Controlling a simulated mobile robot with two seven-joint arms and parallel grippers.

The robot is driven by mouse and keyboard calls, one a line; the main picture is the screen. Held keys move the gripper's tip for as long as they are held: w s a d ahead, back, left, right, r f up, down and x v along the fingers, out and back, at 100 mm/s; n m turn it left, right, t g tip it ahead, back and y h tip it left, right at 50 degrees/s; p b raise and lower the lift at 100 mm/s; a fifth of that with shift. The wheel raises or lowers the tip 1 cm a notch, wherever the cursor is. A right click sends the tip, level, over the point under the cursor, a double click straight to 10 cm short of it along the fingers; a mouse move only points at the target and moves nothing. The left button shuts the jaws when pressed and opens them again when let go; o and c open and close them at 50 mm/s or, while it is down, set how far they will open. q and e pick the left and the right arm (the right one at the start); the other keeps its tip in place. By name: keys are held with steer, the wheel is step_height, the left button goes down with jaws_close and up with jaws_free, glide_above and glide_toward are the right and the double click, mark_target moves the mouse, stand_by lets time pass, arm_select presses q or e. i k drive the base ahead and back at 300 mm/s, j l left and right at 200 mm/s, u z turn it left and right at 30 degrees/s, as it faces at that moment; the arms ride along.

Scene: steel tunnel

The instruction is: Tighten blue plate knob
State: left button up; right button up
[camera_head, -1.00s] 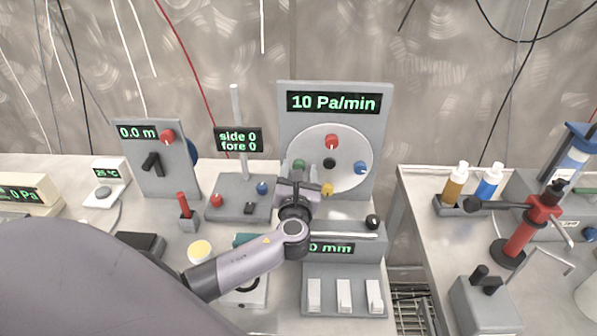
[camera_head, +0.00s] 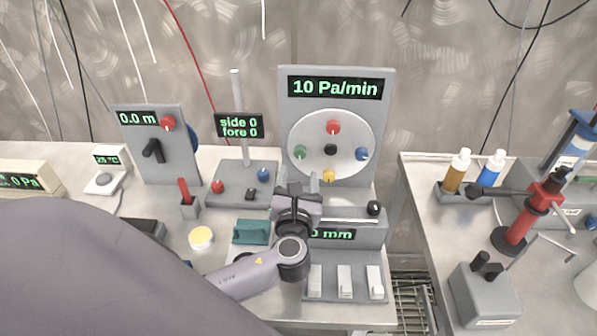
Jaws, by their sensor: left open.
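The plate device (camera_head: 376,111) stands upright at the back of the table, with a display reading 10 Pa/min. Its round pale plate (camera_head: 346,128) carries a blue knob (camera_head: 362,154) on the right, a red knob (camera_head: 333,128) on top, a green knob (camera_head: 300,152) on the left and a yellow knob (camera_head: 329,176) at the bottom. A black knob is at the centre. My left gripper (camera_head: 299,190) is open and empty, below and left of the blue knob and apart from it. It partly hides the device's lower left. My right gripper is not in view.
A grey device with a "mm" display (camera_head: 352,235) and white switches stands in front. A stand with a side/fore display (camera_head: 240,126) and a 0.0 m panel (camera_head: 160,165) are left. A gap separates the right table (camera_head: 431,211), holding bottles.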

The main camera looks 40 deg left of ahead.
mark_target(361, 153)
steer(key=k+l, duration=0.8)
steer(key=k, duration=0.05)
